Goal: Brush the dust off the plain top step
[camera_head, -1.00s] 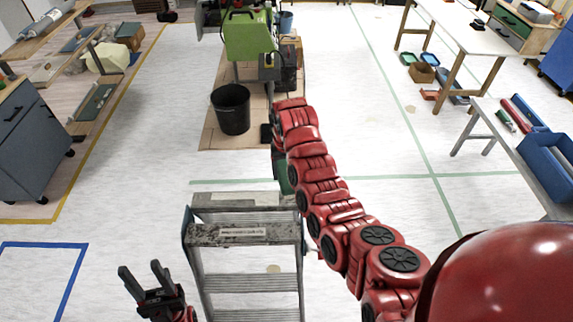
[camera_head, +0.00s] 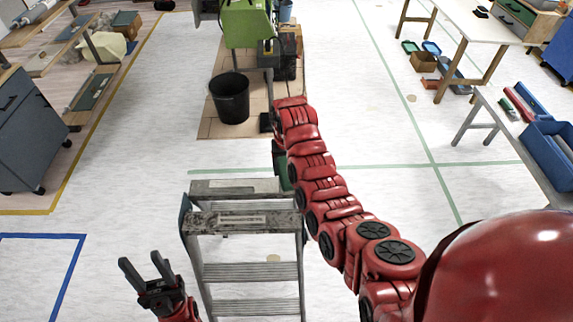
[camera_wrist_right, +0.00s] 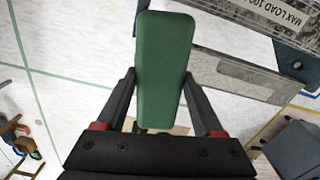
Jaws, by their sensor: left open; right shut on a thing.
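A grey metal stepladder (camera_head: 252,271) stands at the lower centre in the head view. Its front top step (camera_head: 270,222) is speckled and carries a label; in the wrist view a step reads "MAX LOAD 100" (camera_wrist_right: 267,14). The plain top step (camera_head: 235,187) lies behind it; it looks grey with darker patches, and shows in the wrist view (camera_wrist_right: 236,75). My right gripper (camera_wrist_right: 160,80) is shut on a green brush (camera_wrist_right: 165,60), held beside the right end of the plain step. The brush's bristles are hidden. My left gripper (camera_head: 141,260) is open and empty, left of the ladder.
A black bucket (camera_head: 230,98) and a green machine (camera_head: 247,24) stand behind the ladder on brown sheeting. A grey cabinet (camera_head: 30,130) is at left; a table with a blue bin (camera_head: 550,148) is at right. Floor around the ladder is clear.

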